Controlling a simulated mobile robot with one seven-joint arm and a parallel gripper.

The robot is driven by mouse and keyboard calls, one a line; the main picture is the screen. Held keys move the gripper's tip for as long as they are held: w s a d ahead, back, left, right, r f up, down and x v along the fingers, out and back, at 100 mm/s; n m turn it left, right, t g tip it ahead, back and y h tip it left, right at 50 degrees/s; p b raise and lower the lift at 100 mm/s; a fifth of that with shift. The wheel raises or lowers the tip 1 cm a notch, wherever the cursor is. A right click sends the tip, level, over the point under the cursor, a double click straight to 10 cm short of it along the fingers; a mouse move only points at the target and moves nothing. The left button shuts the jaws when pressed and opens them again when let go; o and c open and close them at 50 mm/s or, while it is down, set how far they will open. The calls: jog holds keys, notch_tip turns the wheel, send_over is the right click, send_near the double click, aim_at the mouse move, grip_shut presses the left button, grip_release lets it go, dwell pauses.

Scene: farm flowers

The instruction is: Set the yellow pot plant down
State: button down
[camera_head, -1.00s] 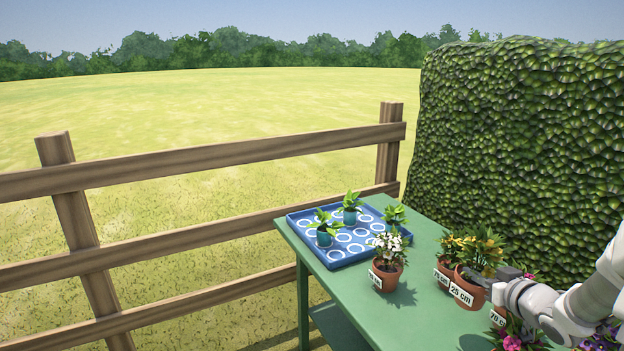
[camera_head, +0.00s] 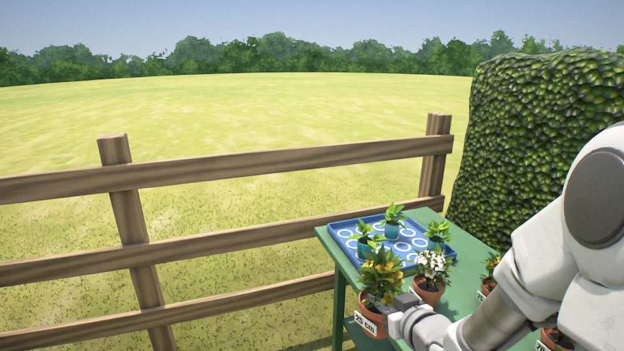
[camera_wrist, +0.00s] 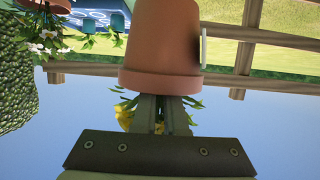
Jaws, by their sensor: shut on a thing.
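The yellow-flowered plant stands upright in a terracotta pot (camera_head: 369,326) with a "25 cm" label. In the head view it is at the table's near left edge, in front of the blue tray. My gripper (camera_head: 405,303) is shut on this pot from its right side. In the wrist view, which is upside down, the pot (camera_wrist: 162,45) fills the upper middle and the fingers (camera_wrist: 162,113) reach its rim. Yellow blooms (camera_wrist: 125,115) show behind the fingers. The pot's base is cut off in the wrist view, and I cannot tell whether it touches anything.
The blue tray (camera_head: 345,224) on the green table (camera_head: 461,262) holds several small teal-potted seedlings. A white-flowered pot (camera_head: 429,291) stands right of the held plant. Another flowering pot (camera_head: 490,285) is farther right, partly behind my arm. A wooden fence (camera_head: 220,166) and hedge (camera_head: 535,130) stand behind.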

notch_tip(320, 180, up, 13)
jog(key=p, duration=1.2)
jog(key=f+m+h, duration=0.1)
jog(key=f, duration=0.2)
jog(key=w+f+m+h, duration=0.1)
jog(key=f, duration=0.2)
jog(key=w+f+m+h, duration=0.1)
jog(key=f, duration=0.3)
jog(key=shift+w+a+f+t+h, duration=0.1)
jog(key=shift+w+t+h, duration=0.15)
jog(key=shift+t+h, duration=0.05)
jog(key=shift+s+f, duration=0.1)
jog(key=shift+f, duration=0.35)
jog(key=f, duration=0.2)
jog(key=s+f, duration=0.1)
jog(key=f, duration=0.1)
jog(key=shift+f, duration=0.2)
jog(key=shift+s+f, duration=0.3)
jog(key=shift+f, duration=0.1)
